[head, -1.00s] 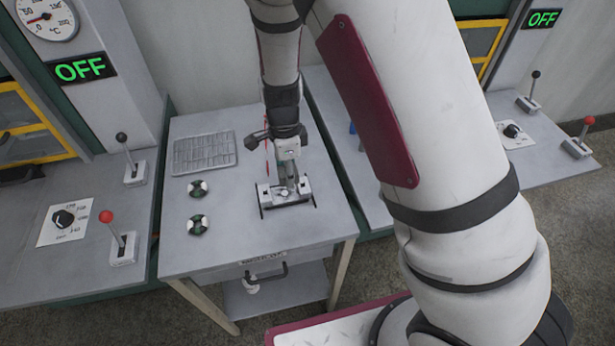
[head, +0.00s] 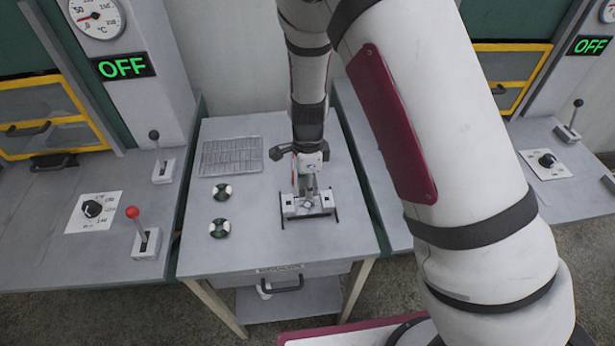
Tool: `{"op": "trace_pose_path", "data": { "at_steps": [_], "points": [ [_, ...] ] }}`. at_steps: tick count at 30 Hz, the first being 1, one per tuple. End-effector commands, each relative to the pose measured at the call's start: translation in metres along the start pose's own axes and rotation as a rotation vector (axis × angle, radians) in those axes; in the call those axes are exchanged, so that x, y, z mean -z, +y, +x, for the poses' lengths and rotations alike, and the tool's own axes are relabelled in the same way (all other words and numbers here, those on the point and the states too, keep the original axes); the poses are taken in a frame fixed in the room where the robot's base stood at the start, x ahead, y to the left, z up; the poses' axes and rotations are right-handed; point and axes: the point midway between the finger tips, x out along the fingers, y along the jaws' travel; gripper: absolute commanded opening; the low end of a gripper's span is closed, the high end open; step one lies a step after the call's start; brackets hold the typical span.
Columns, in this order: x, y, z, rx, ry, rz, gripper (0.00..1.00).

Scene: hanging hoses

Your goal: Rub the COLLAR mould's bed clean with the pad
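My gripper (head: 309,205) points down over the right half of the grey worktable (head: 225,262). It looks open, with its two dark fingers spread to either side; no object shows between them, though the body of the gripper covers much of the space below. I cannot tell whether it touches the tabletop. I cannot make out the COLLAR mould or its bed, and no name reading COLLAR is legible. I cannot identify the pad for certain.
A wire rack (head: 230,156) lies at the table's back left. A drawer handle (head: 282,286) is at the front. The left machine has a dial (head: 92,208), a red-knobbed lever (head: 133,213) and a green OFF sign (head: 122,67). A similar OFF sign (head: 591,45) is at the right.

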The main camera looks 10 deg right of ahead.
Motion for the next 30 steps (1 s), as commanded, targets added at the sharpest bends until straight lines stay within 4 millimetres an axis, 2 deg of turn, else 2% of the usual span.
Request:
{"op": "trace_pose_path", "data": {
  "at_steps": [15, 30],
  "points": [
    [0.000, 0.000, 0.045, -0.001, 0.000, 0.001, 0.12],
    [0.000, 0.000, 0.054, 0.001, 0.000, 0.000, 0.12]
  ]
}}
